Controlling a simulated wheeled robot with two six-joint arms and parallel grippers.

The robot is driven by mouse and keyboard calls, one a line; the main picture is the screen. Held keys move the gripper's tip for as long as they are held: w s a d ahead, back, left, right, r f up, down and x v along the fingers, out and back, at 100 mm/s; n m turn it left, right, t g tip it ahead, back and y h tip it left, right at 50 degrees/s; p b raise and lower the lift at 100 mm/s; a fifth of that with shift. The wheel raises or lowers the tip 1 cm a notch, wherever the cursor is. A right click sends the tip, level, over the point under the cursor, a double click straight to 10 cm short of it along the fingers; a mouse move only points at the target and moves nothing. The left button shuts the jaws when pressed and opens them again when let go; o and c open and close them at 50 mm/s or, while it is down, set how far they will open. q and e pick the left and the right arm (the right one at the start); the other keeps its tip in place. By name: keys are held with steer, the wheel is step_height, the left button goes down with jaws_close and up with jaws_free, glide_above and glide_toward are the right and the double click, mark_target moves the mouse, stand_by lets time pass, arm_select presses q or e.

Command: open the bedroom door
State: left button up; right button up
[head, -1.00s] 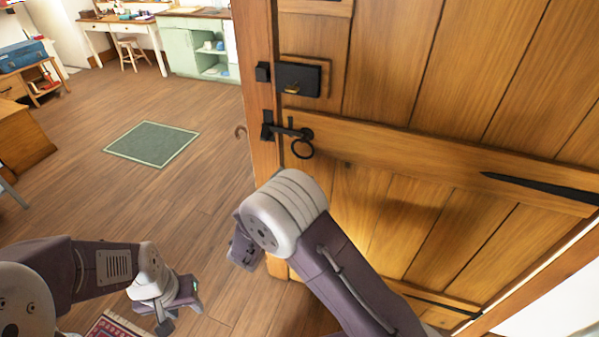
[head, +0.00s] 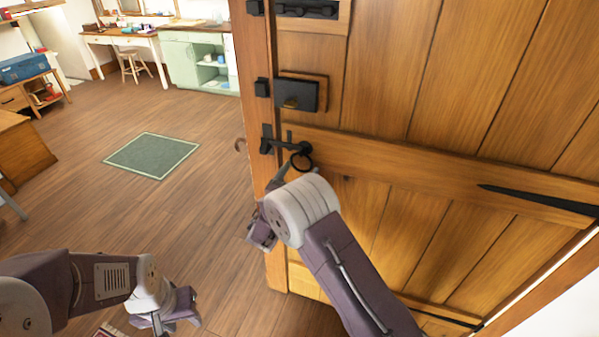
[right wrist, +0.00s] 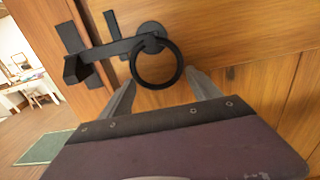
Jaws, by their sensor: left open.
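The wooden plank door (head: 390,90) fills the right of the head view. Its black thumb latch (head: 285,146) has a bar across to a catch at the left edge, and a ring handle (head: 302,160) hangs there. The right wrist view shows the ring (right wrist: 157,84) close up, with the latch bar (right wrist: 108,50) to its left. My right gripper (right wrist: 164,82) is open, its fingers on either side of the ring's lower part; contact cannot be told. In the head view its wrist partly hides it. My left gripper (head: 178,322) is open and empty, low over the floor.
A black lock box (head: 297,94) sits above the latch, and a bolt (head: 305,9) above that. A green mat (head: 152,155) lies on the open floor at left. A desk, stool (head: 130,66) and green cabinet (head: 190,62) stand far back.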

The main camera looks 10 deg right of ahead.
mark_target(291, 149)
jaws_close()
steer(key=shift+w+a+f+m+b, duration=0.1)
steer(key=shift+m+b, duration=0.2)
steer(key=shift+b, duration=0.25)
steer(key=m+b, duration=0.2)
steer(key=b, duration=0.1)
steer(key=w+a+m+b, duration=0.1)
steer(key=m+b, duration=0.1)
steer(key=b, duration=0.1)
steer(key=a+r+m+b, duration=0.1)
steer(key=m+b, duration=0.1)
steer(key=b, duration=0.1)
steer(key=shift+w+a+r, duration=0.1)
steer(key=shift+w+a, duration=0.1)
steer(key=shift+w, duration=0.1)
